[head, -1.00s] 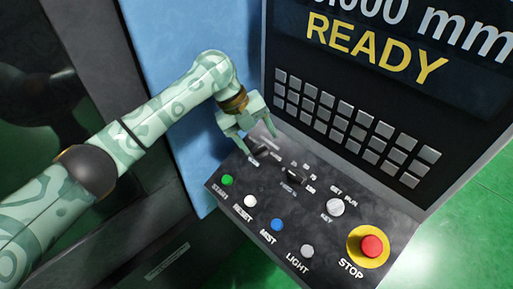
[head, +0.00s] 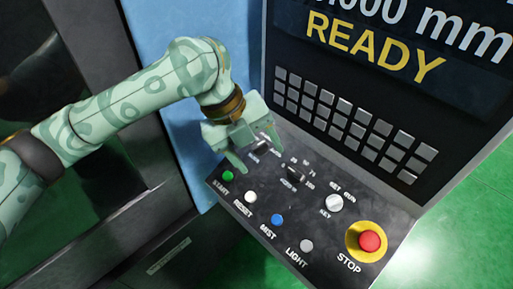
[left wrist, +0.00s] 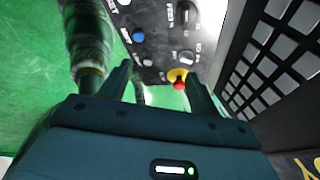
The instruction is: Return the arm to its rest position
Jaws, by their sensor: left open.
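My left arm, pale green with darker swirls, comes in from the left in the head view. Its gripper (head: 260,156) is open and empty, over the upper left part of the sloped control panel (head: 214,188). One finger is near the green START button (head: 228,176), the other by a black knob (head: 262,148). I cannot tell whether either finger touches the panel. In the left wrist view the open fingers (left wrist: 160,82) frame the panel's far end, with the red STOP button (left wrist: 179,84) between them. My right gripper is not in view.
The panel also has a white RESET button (head: 250,197), blue MIST button (head: 277,219), grey LIGHT button (head: 306,246), black rotary knob (head: 295,174) and key switch (head: 334,203). A screen reading READY (head: 375,48) and a keypad (head: 350,120) rise behind. Green floor is clear at right.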

